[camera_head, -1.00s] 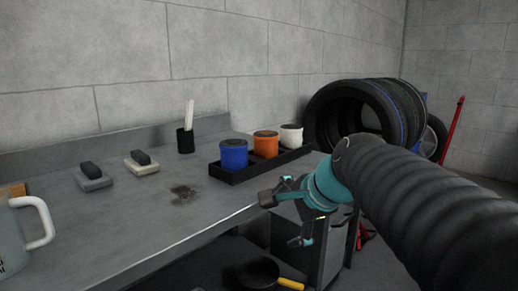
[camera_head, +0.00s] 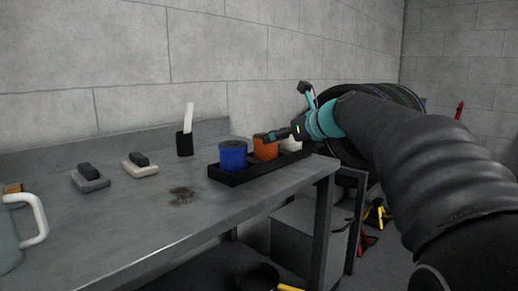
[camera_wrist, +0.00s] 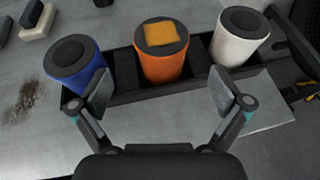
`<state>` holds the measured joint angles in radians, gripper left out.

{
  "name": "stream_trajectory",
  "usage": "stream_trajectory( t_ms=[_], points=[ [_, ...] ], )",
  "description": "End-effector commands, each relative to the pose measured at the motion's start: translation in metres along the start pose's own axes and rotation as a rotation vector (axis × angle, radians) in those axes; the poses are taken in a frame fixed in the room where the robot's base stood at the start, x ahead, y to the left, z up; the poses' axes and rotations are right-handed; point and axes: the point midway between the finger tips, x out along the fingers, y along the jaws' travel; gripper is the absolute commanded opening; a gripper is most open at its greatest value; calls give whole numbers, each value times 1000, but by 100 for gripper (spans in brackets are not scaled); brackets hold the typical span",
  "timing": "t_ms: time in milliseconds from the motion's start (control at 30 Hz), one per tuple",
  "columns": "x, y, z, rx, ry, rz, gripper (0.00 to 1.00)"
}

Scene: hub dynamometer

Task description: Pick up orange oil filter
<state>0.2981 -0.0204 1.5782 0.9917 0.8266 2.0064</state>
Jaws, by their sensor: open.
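The orange oil filter (camera_head: 265,149) stands in a black tray (camera_head: 228,177) on the workbench, between a blue filter (camera_head: 233,155) and a white filter (camera_head: 291,143). In the wrist view the orange filter (camera_wrist: 163,52) is upright ahead, centred between my fingers, with an orange-yellow patch on its dark top. My gripper (camera_wrist: 166,97) is open and empty, its two fingers spread wide on the near side of the tray. In the head view my gripper (camera_head: 285,134) covers part of the orange and white filters. I cannot tell there whether it touches them.
The blue filter (camera_wrist: 73,63) and the white filter (camera_wrist: 240,37) stand close on either side. A dark cup with white sticks (camera_head: 185,143), two blocks and a mug (camera_head: 30,225) are on the bench (camera_head: 130,225). Tyres (camera_head: 385,96) are stacked behind my arm.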

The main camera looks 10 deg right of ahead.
Motion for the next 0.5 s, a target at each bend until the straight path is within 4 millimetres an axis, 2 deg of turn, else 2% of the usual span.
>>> stream_trajectory(
  t_ms=[100, 500],
  points=[
    [18, 0, -1, 0, 1, 1, 100],
    [44, 0, -2, -2, 2, 1, 100]
  ],
)
